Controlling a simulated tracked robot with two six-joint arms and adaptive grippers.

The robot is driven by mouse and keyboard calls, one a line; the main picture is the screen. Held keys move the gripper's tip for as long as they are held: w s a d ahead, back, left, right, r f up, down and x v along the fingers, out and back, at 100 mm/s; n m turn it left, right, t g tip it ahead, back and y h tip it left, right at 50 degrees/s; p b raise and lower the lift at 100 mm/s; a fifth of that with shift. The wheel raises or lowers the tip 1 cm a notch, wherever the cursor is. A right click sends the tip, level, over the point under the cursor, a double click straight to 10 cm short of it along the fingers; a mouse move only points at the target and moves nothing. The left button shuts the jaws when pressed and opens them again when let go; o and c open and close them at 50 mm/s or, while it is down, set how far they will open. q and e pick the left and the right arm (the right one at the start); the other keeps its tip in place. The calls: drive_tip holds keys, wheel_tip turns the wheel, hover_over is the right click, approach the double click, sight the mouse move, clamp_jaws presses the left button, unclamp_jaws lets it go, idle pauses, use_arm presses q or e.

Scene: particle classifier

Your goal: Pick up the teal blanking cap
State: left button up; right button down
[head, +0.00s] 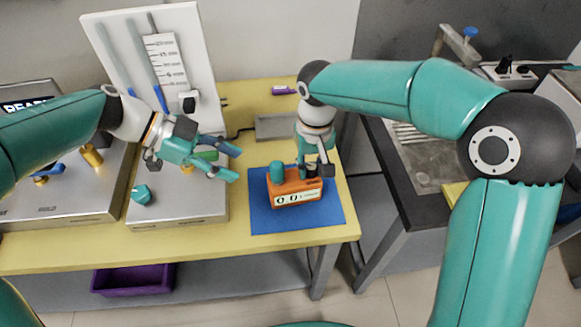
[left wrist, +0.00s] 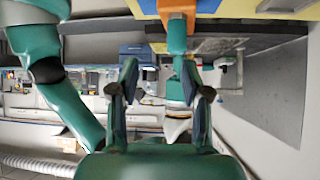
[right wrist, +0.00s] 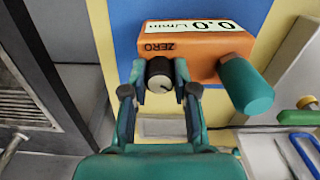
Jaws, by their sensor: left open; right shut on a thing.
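The teal blanking cap (head: 277,171) appears to be the upright teal cylinder on top of the orange flow meter (head: 296,188). It shows clear of both jaws in the right wrist view (right wrist: 247,85). My left gripper (head: 232,161) is open and empty, left of the cap, its fingers pointing right. In the left wrist view the cap (left wrist: 177,35) shows beyond the open fingers, against the orange meter (left wrist: 177,6). My right gripper (head: 313,169) is shut on the dark zero knob (right wrist: 160,75) of the meter, right of the cap. The meter reads 0.0 L/min.
The meter stands on a blue mat (head: 325,217) on the yellow table (head: 215,243). Left of it is a metal unit (head: 190,205) with a teal knob (head: 141,194) and an upright white panel (head: 122,50). A grey tray (head: 275,127) lies behind the meter.

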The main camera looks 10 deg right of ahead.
use_arm(q)
drive_tip(key=w+a+r+m+g+y, duration=0.1)
drive_tip(key=a+r+m+y, duration=0.2)
drive_tip(key=a+m, duration=0.15)
wheel_tip(320, 180, up, 3)
drive_tip(key=m+t+y, duration=0.1)
drive_tip(key=m+y, duration=0.6)
hover_over(276, 163)
drive_tip(key=w, duration=0.1)
drive_tip(key=shift+s+f, duration=0.2)
drive_tip(key=shift+f, duration=1.7)
drive_tip(key=shift+s+f, duration=0.25)
drive_tip(key=shift+f, duration=1.7)
drive_tip(key=shift+s+f, duration=0.2)
drive_tip(key=shift+f, duration=1.7)
drive_tip(key=c, duration=0.7)
drive_tip(key=shift+c, duration=0.2)
drive_tip(key=shift+r, duration=0.1)
